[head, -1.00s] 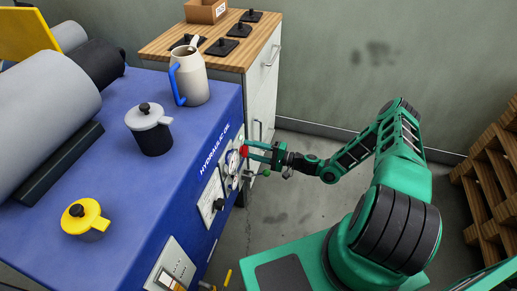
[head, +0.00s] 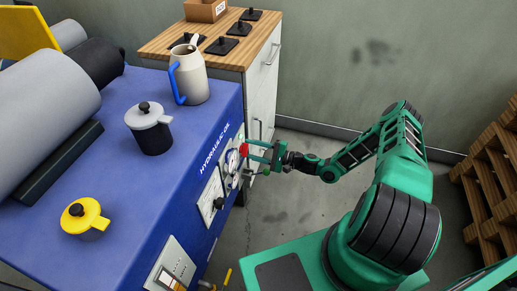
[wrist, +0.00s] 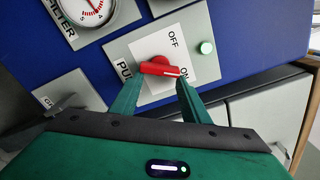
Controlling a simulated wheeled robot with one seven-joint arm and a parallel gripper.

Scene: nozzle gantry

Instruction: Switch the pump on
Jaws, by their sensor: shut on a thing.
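The pump switch is a red rotary knob (wrist: 160,67) on a light plate (wrist: 150,45) marked PUMP, OFF and ON, on the blue hydraulic unit's side. In the wrist view, the white line on its handle points right, at the ON mark. My gripper (wrist: 159,78) is shut on the knob, with a green finger at either end of the handle. In the head view, the knob (head: 244,150) is partly hidden by my gripper (head: 250,149).
A gauge (wrist: 88,10) marked FILTER sits beside the switch plate. A beige jug (head: 190,78), a grey-lidded pot (head: 149,127) and a yellow-lidded pot (head: 85,216) stand on the blue unit (head: 115,185). A wood-topped cabinet (head: 262,95) is behind. Pallets (head: 490,165) stand at right.

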